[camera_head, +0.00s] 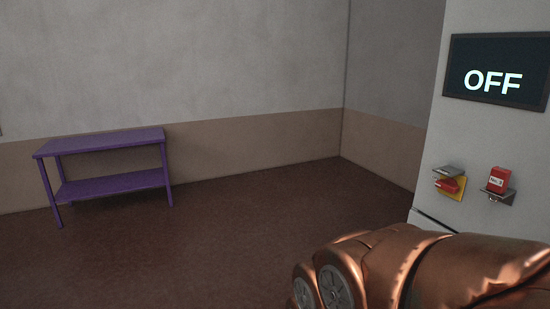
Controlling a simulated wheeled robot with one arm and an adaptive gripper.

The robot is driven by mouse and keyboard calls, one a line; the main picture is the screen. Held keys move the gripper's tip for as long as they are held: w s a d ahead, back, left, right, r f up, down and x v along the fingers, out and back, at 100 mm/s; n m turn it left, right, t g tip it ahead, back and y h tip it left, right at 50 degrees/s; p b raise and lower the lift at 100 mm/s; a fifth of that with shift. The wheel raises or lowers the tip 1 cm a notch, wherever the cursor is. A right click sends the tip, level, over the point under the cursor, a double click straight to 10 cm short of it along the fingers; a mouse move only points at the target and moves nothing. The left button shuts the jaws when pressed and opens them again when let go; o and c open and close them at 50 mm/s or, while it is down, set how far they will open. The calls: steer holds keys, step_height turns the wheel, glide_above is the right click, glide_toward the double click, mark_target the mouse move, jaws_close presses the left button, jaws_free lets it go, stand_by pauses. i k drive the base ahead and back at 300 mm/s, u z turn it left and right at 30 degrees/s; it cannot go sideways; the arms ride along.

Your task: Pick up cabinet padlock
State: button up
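A small red block with a white label reading "No. 3" (498,180), which looks like the padlock, rests on a small metal bracket (498,196) on the front of the pale cabinet (439,181) at the right. To its left is a red rotary handle (448,185) on a yellow plate, with a small metal flap above it. A gap separates the red block from the handle. My copper-coloured arm fills the lower right, in front of the cabinet's lower part. The fingers of my gripper do not show.
A dark screen reading "OFF" (496,72) is on the cabinet above. A purple two-shelf table (105,141) stands empty against the wall at the left. The brown floor (230,240) between is clear.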

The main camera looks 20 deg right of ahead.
mark_target(500, 179)
steer(key=z, duration=0.3)
steer(key=k, duration=0.15)
steer(key=z, duration=1.6)
